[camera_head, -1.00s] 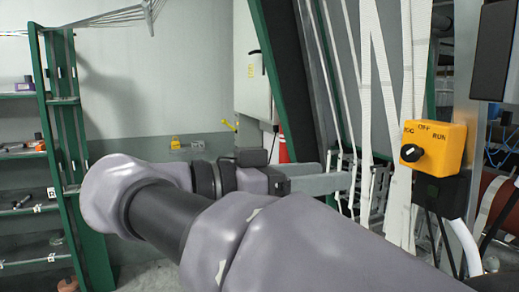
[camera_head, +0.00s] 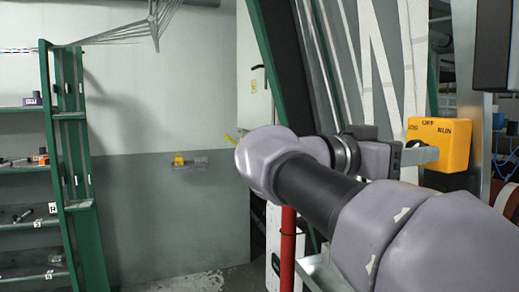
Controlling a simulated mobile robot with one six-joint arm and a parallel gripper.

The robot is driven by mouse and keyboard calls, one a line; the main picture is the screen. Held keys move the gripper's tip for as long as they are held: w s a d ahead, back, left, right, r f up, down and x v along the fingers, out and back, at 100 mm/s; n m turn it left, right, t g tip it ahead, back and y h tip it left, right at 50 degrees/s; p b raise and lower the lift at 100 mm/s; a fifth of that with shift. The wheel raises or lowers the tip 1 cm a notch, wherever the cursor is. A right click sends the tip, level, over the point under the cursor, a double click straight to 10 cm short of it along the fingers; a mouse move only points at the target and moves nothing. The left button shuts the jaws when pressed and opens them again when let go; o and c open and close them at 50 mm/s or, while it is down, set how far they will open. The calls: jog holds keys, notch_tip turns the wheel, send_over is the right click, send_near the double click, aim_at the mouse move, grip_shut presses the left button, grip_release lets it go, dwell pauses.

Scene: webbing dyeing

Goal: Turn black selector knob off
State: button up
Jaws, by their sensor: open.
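The yellow selector box (camera_head: 450,150) is at the right, with JOG, OFF and RUN lettered on its front. My gripper (camera_head: 422,156) reaches from the left across the lower left of the box front. A grey finger covers most of the place where the black knob sits. Only a small dark piece, possibly the black selector knob (camera_head: 416,143), shows above the finger, so its pointing direction is hidden. My gripper is open. I cannot tell whether a finger touches the knob.
White webbing straps (camera_head: 385,60) hang in front of the green machine frame, just left of the box. A red post (camera_head: 288,245) stands below my arm. Green shelving (camera_head: 75,150) is at the far left. The floor between shelving and post is clear.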

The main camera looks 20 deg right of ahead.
grip_shut()
jog(key=shift+n, duration=0.3)
jog(key=shift+n+p, duration=2.35)
jog(key=shift+n, duration=1.75)
grip_release()
